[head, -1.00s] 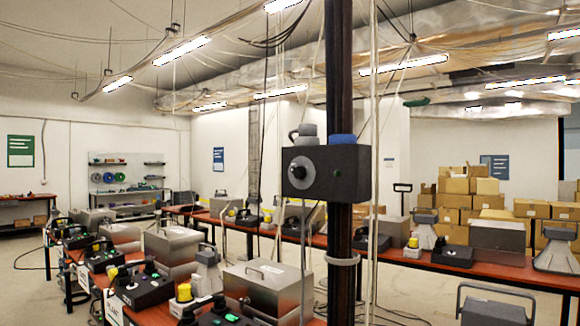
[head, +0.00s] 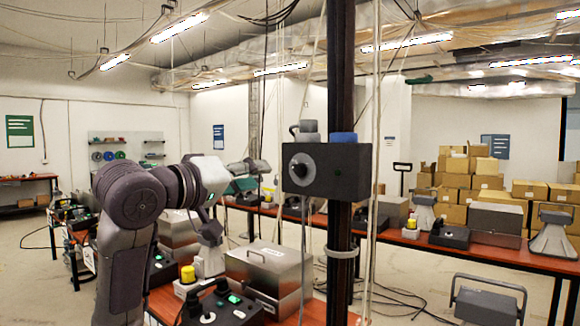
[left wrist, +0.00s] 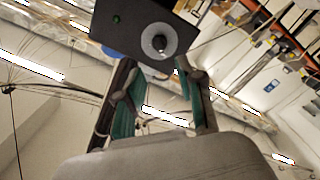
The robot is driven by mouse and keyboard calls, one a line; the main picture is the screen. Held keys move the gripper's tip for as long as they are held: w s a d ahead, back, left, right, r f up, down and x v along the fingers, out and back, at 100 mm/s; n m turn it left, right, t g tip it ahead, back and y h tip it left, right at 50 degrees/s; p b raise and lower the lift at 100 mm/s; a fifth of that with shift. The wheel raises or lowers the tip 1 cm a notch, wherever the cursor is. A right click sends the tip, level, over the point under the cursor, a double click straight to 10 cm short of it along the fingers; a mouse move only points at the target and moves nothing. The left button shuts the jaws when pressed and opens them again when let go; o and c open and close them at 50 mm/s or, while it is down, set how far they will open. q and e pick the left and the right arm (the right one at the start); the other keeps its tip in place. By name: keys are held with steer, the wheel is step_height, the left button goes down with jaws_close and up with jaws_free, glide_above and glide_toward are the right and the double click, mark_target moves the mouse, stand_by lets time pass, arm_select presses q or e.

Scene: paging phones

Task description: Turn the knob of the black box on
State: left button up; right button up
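The black box (head: 340,172) is fixed high on a dark post. Its front carries a round grey dial with a small black knob (head: 299,169). In the left wrist view the box (left wrist: 128,22) and its knob (left wrist: 159,43) show beyond the fingers, tilted in the picture. My left gripper (head: 258,168) is just left of the box in the head view, at about knob height. In the left wrist view its two green-padded fingers (left wrist: 155,75) are spread apart with nothing between them. I see no contact with the knob. My right gripper is not in view.
Below are red-topped tables with metal cases (head: 268,268) and black control boxes (head: 222,308). Cardboard boxes (head: 470,180) are stacked at the back right.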

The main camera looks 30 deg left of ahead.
mark_target(295, 170)
arm_select(q)
steer(key=w+p, duration=0.1)
steer(key=w, duration=0.2)
steer(key=w+p, duration=0.1)
steer(key=w, duration=0.2)
steer(key=w+p, duration=0.1)
steer(key=w, duration=0.3)
steer(key=shift+d+r, duration=0.15)
steer(key=shift+d, duration=0.25)
steer(key=shift+w+p, duration=0.4)
steer(key=shift+w, duration=0.15)
jaws_close()
